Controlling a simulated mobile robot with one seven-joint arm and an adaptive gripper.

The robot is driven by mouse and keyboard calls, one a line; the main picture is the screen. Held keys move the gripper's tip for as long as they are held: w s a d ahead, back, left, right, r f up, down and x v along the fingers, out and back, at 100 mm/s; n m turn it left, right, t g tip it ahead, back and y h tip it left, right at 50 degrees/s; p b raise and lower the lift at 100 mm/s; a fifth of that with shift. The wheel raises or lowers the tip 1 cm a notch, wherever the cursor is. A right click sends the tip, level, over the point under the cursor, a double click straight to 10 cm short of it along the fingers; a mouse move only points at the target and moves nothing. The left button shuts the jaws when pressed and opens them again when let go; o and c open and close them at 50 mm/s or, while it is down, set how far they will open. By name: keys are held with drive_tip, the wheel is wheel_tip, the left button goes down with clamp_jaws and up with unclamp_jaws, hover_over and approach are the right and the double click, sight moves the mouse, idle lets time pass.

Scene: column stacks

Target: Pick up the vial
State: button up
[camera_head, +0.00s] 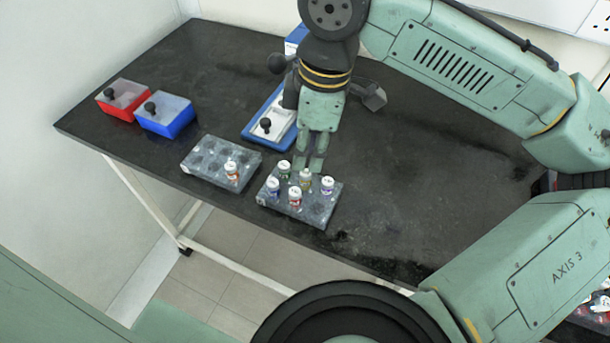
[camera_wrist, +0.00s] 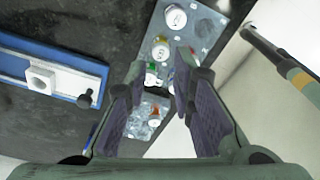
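Several small white-capped vials stand in the right grey rack (camera_head: 318,212): a green-labelled vial (camera_head: 284,168), a yellowish one (camera_head: 306,180), a red one (camera_head: 295,198) and two blue-labelled ones. A single red-labelled vial (camera_head: 231,171) stands in the left grey rack (camera_head: 205,158). Which one the task means cannot be told. My gripper (camera_head: 310,166) points down at the back edge of the right rack, close to the yellowish vial. In the wrist view my gripper (camera_wrist: 162,72) has its fingers apart, with no vial clearly held. The right finger partly hides the vials there.
A red box (camera_head: 123,100) and a blue box (camera_head: 166,117), both with black knobs, stand at the table's left. A blue-and-white holder (camera_head: 262,126) with a black knob lies behind the racks, also in the wrist view (camera_wrist: 40,75). The black table (camera_head: 430,200) is clear on the right.

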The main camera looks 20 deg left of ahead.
sight(306, 173)
drive_tip(key=shift+s+a+f+p, duration=0.1)
drive_tip(key=shift+f+p, duration=0.1)
drive_tip(key=shift+f, duration=1.15)
drive_tip(key=shift+a+f+p, duration=0.1)
drive_tip(key=shift+f+p, duration=0.1)
drive_tip(key=shift+f, duration=1.15)
drive_tip(key=shift+c, duration=0.5)
drive_tip(key=c, duration=0.4)
wheel_tip(306, 173, up, 10)
drive_tip(key=shift+d, duration=0.1)
